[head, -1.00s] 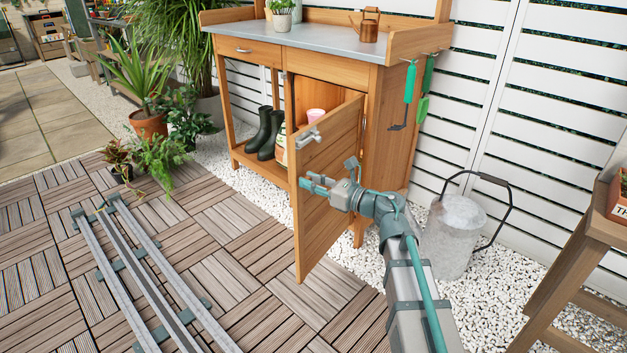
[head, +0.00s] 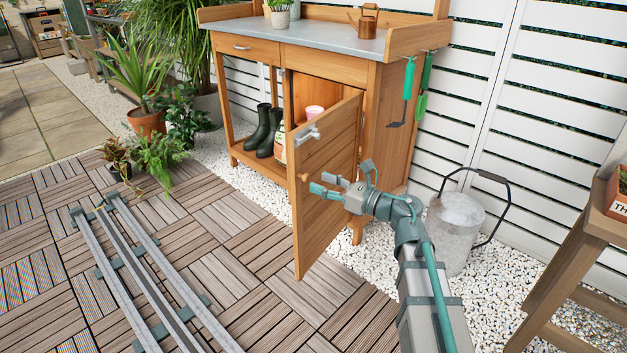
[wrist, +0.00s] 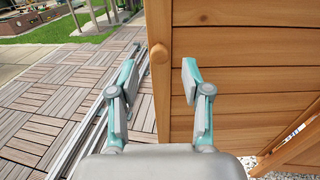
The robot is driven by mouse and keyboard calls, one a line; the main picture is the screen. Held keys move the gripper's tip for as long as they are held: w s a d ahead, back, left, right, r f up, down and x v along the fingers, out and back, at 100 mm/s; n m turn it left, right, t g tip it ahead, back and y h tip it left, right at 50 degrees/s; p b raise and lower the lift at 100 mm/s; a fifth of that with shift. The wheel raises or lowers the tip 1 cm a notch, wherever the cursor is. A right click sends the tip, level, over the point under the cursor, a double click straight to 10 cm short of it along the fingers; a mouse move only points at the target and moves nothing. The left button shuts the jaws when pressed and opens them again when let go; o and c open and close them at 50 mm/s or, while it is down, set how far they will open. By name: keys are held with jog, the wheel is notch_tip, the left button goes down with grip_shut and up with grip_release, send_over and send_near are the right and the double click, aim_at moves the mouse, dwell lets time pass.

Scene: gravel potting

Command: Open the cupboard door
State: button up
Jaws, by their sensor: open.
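The wooden cupboard door (head: 322,232) stands swung well open from the potting bench (head: 335,68), and part of the inside shows. A round wooden knob (head: 303,177) sits near the door's free edge; it also shows in the wrist view (wrist: 159,54). My gripper (head: 322,183) is open and empty, just right of the knob in the head view. In the wrist view my fingers (wrist: 161,58) are spread wide, with the knob seen between their tips. The fingers appear apart from the knob. A grey metal latch (head: 308,133) is on the door above.
Black boots (head: 268,135) and a bag stand on the lower shelf, left of the door. A pink pot (head: 315,112) is inside the cupboard. A metal bucket (head: 455,230) stands on gravel right of my arm. Metal rails (head: 135,270) lie on the decking at left.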

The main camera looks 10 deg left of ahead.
jog(key=v, duration=0.7)
jog(key=shift+d, duration=0.3)
jog(key=shift+s, duration=0.1)
